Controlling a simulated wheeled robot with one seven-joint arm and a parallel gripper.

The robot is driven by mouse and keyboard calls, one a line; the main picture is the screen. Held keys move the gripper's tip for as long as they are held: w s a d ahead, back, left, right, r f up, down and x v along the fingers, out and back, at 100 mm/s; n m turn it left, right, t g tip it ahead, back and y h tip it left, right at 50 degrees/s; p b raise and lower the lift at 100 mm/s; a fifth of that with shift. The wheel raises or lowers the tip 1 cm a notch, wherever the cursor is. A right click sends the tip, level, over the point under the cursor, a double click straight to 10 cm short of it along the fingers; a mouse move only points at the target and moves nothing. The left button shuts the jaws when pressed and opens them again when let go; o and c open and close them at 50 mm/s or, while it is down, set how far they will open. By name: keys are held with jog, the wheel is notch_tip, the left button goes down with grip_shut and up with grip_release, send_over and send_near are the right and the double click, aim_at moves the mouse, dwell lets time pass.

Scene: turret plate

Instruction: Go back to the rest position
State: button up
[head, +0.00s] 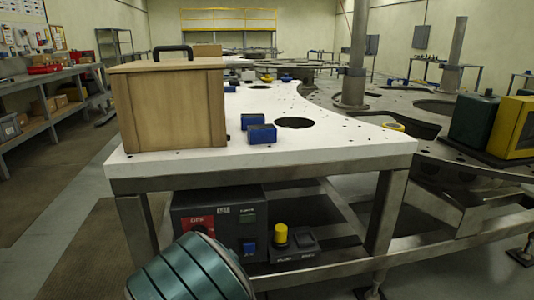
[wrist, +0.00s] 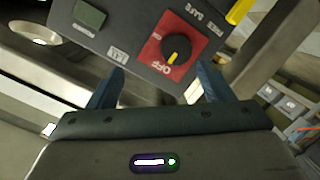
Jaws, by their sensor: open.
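My gripper (wrist: 157,82) is open and empty in the wrist view, with its two blue-grey fingers apart. Beyond the fingers is a dark control box (wrist: 118,40) with a red plate and a black rotary knob (wrist: 176,48) marked OFF. The knob's yellow mark is visible, and I see a gap between the fingers and the box. In the head view the control box (head: 222,221) sits under the white table, with the red knob plate at its left. A rounded teal striped part of my arm shows at the bottom of the head view; the gripper itself does not show there.
A wooden box with a black handle (head: 170,105) stands on the white table (head: 330,150). Blue blocks (head: 262,134) lie beside it. A pedestal with a yellow button (head: 280,236) is right of the control box. Metal table legs (head: 386,210) frame the space. The left aisle floor is clear.

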jog(key=s+d+r+m+g+p, duration=0.25)
jog(key=d+r+g+p, duration=0.2)
jog(key=d+r, duration=0.45)
jog(key=s+d+r+m+g+p, duration=0.2)
jog(key=d+r+m+g+p, duration=0.15)
jog(key=d+r+p, duration=0.4)
jog(key=s+d+r+m+g+h+p, duration=0.1)
jog(key=s+d+r+m+g+p, duration=0.1)
jog(key=s+d+r+p, duration=0.2)
jog(key=s+d+r+m+g+h+p, duration=0.2)
jog(key=s+d+r+p, duration=0.2)
jog(key=s+d+r, duration=0.7)
jog(key=s+d, duration=0.3)
jog(key=s, duration=0.2)
jog(key=shift+s+r+g, duration=0.15)
jog(key=shift+r+g, duration=0.15)
jog(key=shift+g, duration=0.1)
